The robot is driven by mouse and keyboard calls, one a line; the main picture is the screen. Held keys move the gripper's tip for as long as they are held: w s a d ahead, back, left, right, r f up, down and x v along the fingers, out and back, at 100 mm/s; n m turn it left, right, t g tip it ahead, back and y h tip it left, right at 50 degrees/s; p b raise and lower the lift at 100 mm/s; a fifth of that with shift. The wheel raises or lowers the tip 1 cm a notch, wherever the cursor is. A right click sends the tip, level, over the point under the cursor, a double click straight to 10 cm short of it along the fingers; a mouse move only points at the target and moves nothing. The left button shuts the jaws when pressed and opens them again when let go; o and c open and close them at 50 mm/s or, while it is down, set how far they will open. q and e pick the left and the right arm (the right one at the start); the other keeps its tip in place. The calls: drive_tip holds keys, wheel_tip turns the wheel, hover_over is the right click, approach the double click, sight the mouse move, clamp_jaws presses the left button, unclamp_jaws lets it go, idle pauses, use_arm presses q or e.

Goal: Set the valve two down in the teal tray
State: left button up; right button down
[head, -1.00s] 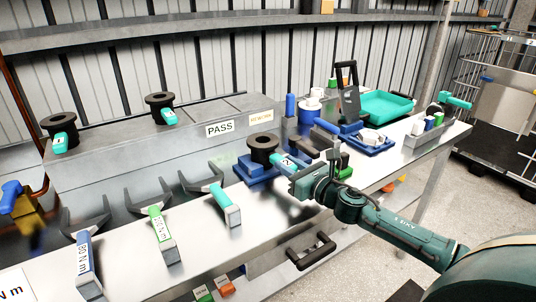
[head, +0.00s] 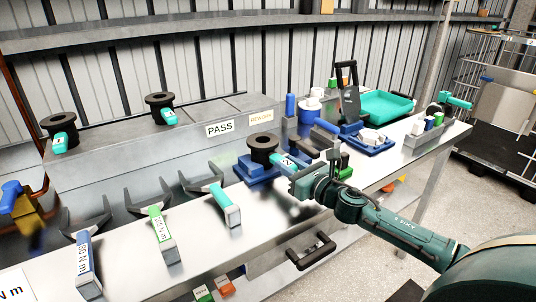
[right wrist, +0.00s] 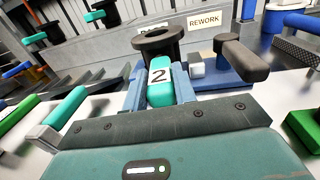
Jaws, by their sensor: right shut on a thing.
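Valve two (head: 263,147) has a black flanged body and a teal handle marked "2". It stands at the blue fixture (head: 254,173) in the middle of the bench; I cannot tell whether it rests on it or is just above. My right gripper (head: 291,165) is shut on its handle, and in the right wrist view the fingers (right wrist: 160,85) sit on both sides of the handle, with the valve's black body (right wrist: 158,41) beyond. The teal tray (head: 385,103) lies at the back right of the bench, apart from the gripper. My left gripper is not in view.
A blue tray with white items (head: 369,142) and a dark upright device (head: 348,104) stand between valve and teal tray. Two other valves (head: 160,105) stand on the grey ledge marked PASS. Torque wrenches (head: 160,236) lie along the front left. A grey bin (head: 424,136) is at right.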

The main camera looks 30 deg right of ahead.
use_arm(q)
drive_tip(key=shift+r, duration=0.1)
use_arm(e)
drive_tip(key=shift+r, duration=0.2)
drive_tip(key=shift+r+p, duration=0.4)
drive_tip(key=shift+p, duration=0.1)
drive_tip(key=shift+r+p, duration=0.8)
drive_tip(key=shift+r, duration=0.05)
drive_tip(key=shift+r+p, duration=0.75)
drive_tip(key=shift+r, duration=0.05)
drive_tip(key=shift+r+p, duration=0.8)
drive_tip(key=shift+r, duration=0.05)
drive_tip(key=shift+r+p, duration=0.5)
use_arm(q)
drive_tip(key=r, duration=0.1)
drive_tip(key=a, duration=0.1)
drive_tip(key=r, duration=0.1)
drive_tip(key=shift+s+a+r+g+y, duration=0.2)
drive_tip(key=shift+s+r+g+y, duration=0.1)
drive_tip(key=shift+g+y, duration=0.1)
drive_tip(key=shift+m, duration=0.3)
